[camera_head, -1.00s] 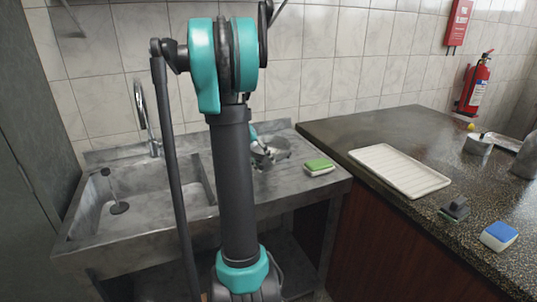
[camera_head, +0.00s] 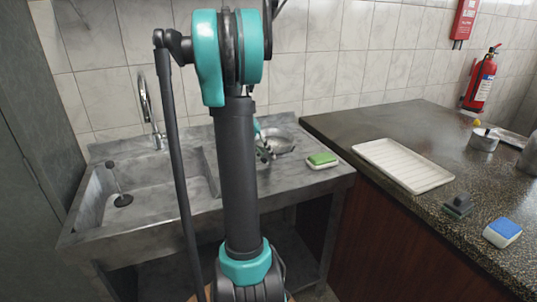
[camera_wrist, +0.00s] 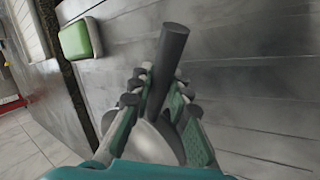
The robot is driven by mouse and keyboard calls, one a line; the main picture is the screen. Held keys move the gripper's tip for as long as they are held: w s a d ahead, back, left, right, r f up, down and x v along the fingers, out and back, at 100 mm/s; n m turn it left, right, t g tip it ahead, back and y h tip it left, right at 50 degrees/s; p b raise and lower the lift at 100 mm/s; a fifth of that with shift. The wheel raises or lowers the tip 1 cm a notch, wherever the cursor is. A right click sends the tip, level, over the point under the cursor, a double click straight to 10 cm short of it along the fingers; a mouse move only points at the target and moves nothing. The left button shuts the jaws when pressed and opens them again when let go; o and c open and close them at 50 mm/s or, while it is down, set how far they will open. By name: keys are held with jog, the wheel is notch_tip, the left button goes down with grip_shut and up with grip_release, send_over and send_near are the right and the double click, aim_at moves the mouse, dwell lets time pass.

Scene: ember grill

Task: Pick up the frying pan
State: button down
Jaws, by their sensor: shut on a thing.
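The frying pan (camera_head: 281,141) is a grey metal pan on the ribbed drainboard right of the sink basin, partly hidden behind my arm in the head view. In the wrist view its dark round handle (camera_wrist: 172,52) sticks up between my fingers, and the pale pan body (camera_wrist: 150,143) shows below, mostly hidden. My gripper (camera_wrist: 158,92) is shut on the handle, with a finger on each side. In the head view my gripper (camera_head: 264,150) is small and partly covered by my arm. I cannot tell whether the pan touches the drainboard.
A green-and-white sponge (camera_head: 322,160) lies near the drainboard's right edge, close to the pan. The sink basin (camera_head: 150,190) with a tap (camera_head: 147,105) is at left. The right counter holds a white ribbed tray (camera_head: 403,165), a dark scrubber (camera_head: 458,205) and a blue sponge (camera_head: 502,232).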

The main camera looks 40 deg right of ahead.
notch_tip(320, 180, up, 20)
dwell(0.4)
jog(key=shift+f, duration=0.15)
dwell(1.0)
